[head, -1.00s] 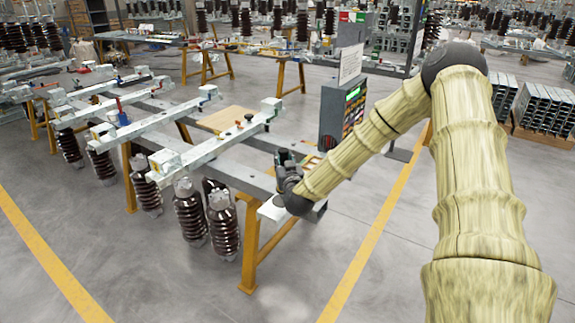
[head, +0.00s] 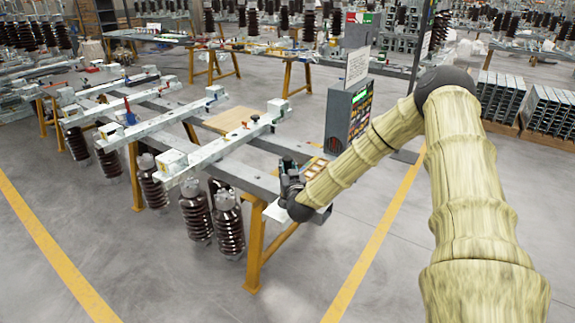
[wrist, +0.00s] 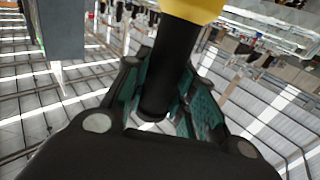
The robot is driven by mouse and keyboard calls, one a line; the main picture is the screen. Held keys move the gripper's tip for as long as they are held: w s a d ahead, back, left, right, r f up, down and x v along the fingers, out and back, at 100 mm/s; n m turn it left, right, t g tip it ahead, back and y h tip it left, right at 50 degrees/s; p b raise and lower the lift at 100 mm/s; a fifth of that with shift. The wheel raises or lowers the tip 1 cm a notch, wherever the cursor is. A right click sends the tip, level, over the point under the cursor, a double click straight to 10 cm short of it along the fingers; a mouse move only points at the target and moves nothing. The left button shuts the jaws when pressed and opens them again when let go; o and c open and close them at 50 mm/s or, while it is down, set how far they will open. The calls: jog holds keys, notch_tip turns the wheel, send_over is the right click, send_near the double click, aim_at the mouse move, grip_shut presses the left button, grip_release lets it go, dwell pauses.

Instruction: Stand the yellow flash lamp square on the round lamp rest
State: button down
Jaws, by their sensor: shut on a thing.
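My gripper (wrist: 163,92) is shut on the black body of the yellow flash lamp (wrist: 190,9). In the wrist view the lamp's yellow head is at the top edge, partly cut off, and its black shaft (wrist: 176,58) runs down between the teal finger pads. In the head view my gripper (head: 290,172) is small, over the near right end of the grey table (head: 232,176). The lamp's yellow head cannot be made out there. I cannot make out the round lamp rest in either view.
A grey control box (head: 348,118) with a sign above it stands just beyond my gripper; a shallow wooden tray (head: 314,168) lies near it. Long metal beams (head: 225,140) lie across the table. Brown insulators (head: 228,222) stand below. Floor is clear in front.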

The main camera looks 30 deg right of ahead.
jog(key=shift+r, duration=0.1)
jog(key=c, duration=1.2)
grip_release()
jog(key=shift+o, duration=0.2)
jog(key=b+v, duration=0.3)
jog(key=v, duration=0.9)
jog(key=s+a+f+n+g+y, duration=0.1)
jog(key=s+a+f+g+y, duration=0.15)
jog(key=s+a+f, duration=0.45)
jog(key=s+a+f+n+g+y, duration=0.1)
jog(key=s+a+f+g+y, duration=0.3)
jog(key=f, duration=0.6)
jog(key=s+a+f+n+g, duration=0.2)
jog(key=s+a+f, duration=0.3)
jog(key=a+f, duration=0.3)
jog(key=s+a+f+g, duration=0.1)
jog(key=s+f+g, duration=0.1)
jog(key=s, duration=0.6)
jog(key=s+a+f+g, duration=0.2)
jog(key=s+f+g, duration=0.1)
jog(key=s, duration=0.6)
jog(key=s+a+f+g, duration=0.2)
jog(key=s+f+g, duration=0.1)
jog(key=s, duration=0.6)
jog(key=shift+f, duration=0.85)
